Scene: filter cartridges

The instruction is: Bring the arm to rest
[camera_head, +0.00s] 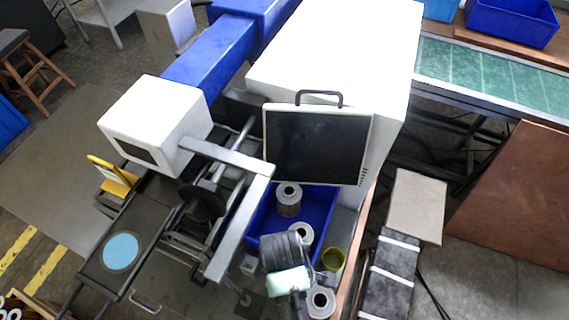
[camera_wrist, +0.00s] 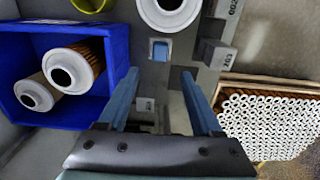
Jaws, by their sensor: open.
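My gripper (camera_wrist: 160,76) is open, its two blue fingers apart with nothing between them. It hangs over a grey work surface (camera_wrist: 183,45). In the head view my gripper (camera_head: 290,284) is at the lower middle, its fingertips hard to make out. A white-ended filter cartridge (camera_wrist: 168,12) stands ahead of the fingers; it also shows beside my gripper in the head view (camera_head: 320,301). Two cartridges with white ends and brown pleats, one nearer (camera_wrist: 70,70) and one farther left (camera_wrist: 36,94), are in a blue bin (camera_wrist: 118,45).
The blue bin (camera_head: 328,200) sits below a dark monitor (camera_head: 318,145). A yellow-green cup (camera_head: 332,259) stands beside it. A small blue-topped block (camera_wrist: 160,50) and dark block (camera_wrist: 214,52) lie ahead of the fingers. A crate of many white-ended pieces (camera_wrist: 265,120) is at right.

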